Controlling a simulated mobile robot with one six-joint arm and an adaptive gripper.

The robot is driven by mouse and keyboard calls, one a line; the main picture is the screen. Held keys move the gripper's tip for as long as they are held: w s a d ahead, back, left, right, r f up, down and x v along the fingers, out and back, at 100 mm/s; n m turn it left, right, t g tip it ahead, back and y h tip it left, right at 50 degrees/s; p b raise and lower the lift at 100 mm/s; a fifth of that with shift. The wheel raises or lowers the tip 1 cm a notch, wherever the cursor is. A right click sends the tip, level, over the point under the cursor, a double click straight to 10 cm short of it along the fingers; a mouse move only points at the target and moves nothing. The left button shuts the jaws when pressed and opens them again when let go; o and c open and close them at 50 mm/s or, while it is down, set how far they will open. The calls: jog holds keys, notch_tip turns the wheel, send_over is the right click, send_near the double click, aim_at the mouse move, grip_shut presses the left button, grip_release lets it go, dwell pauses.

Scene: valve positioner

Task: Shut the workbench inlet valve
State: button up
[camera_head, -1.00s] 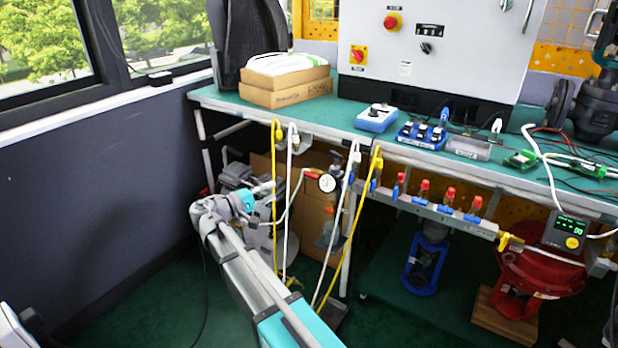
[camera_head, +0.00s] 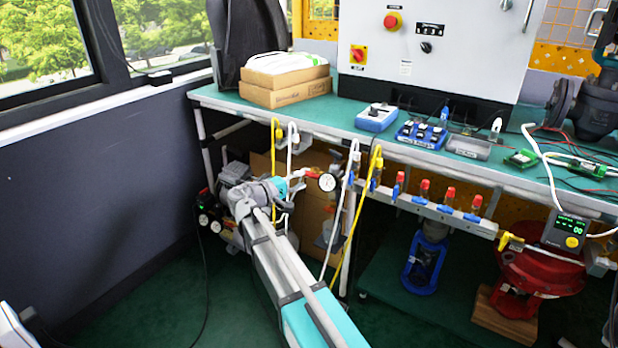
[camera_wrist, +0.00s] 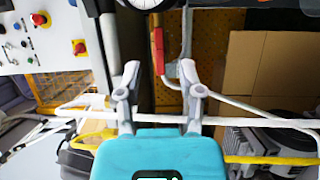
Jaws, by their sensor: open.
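The inlet valve's red lever handle (camera_head: 312,173) shows under the workbench's front edge, just left of a round white pressure gauge (camera_head: 328,182). In the head view my gripper (camera_head: 298,180) is just left of the lever. I cannot tell whether a finger touches it. The valve body is mostly hidden.
Yellow (camera_head: 275,160) and white (camera_head: 353,165) hoses hang around my gripper. A manifold (camera_head: 440,211) with several red and blue valves runs along the workbench front (camera_head: 340,131) to the right. Cardboard boxes (camera_wrist: 285,65) stand behind.

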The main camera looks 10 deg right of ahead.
aim_at(310, 176)
jog(key=shift+x, duration=1.8)
jog(key=shift+c, duration=0.2)
grip_shut()
